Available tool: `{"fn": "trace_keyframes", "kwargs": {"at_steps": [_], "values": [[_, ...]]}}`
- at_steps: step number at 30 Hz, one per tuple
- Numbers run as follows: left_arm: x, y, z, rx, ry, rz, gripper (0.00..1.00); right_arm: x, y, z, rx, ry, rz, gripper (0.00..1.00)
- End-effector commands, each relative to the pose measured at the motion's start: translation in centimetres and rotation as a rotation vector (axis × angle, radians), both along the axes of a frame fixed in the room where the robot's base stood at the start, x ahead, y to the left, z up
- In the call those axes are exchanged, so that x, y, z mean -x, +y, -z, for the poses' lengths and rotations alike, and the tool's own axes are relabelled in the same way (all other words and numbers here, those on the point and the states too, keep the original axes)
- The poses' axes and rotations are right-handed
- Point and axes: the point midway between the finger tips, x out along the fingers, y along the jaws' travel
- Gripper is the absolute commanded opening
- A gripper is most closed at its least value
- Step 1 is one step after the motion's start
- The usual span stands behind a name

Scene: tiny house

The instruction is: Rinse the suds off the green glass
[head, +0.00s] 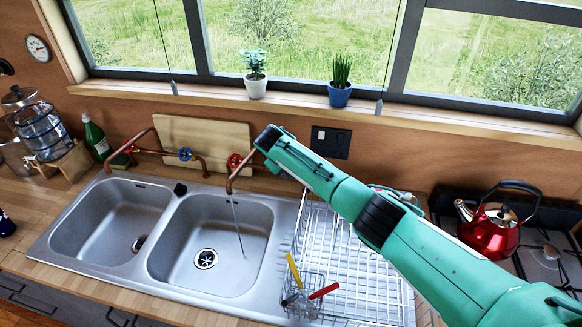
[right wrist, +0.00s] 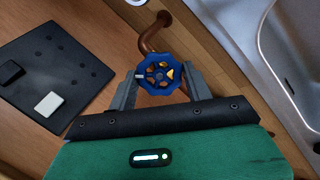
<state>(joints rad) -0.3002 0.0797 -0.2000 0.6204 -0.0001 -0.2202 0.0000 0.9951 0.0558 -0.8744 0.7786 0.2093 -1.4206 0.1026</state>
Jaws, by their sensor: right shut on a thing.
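The green glass is not seen in either view. A thin stream of water runs from the copper tap (head: 233,184) into the right basin (head: 215,235); the basin holds nothing but its drain. My right gripper (right wrist: 160,84) is shut on a blue valve wheel (right wrist: 158,72) on a copper pipe, one finger on each side. In the head view my right arm hides this wheel and the fingers. A red valve wheel (head: 234,161) shows just left of my arm's end. My left gripper is not in view.
The left basin (head: 105,218) is empty, with another blue wheel (head: 185,154) behind it. A wire dish rack (head: 345,265) with yellow- and red-handled utensils stands right. A red kettle (head: 488,232) sits on the stove. A green bottle (head: 97,138) stands back left.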

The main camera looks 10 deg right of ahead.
Motion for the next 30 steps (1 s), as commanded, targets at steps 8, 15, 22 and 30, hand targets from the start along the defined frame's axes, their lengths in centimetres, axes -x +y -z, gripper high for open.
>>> {"fn": "trace_keyframes", "kwargs": {"at_steps": [8, 15, 22, 30], "values": [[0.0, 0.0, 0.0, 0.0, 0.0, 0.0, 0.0, 0.0, 0.1, -0.1, -0.001, -0.002, 0.0, 0.72], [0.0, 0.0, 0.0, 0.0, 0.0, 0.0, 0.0, 0.0, 0.0, 0.0, -0.001, -0.002, 0.0, 0.72], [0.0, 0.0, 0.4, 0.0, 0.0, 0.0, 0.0, 0.4, 0.5, -1.0, -0.002, -0.002, -0.001, 0.72], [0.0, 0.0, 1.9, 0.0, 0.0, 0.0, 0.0, 2.1, 2.3, -5.1, -0.004, -0.006, -0.003, 0.72]]}}
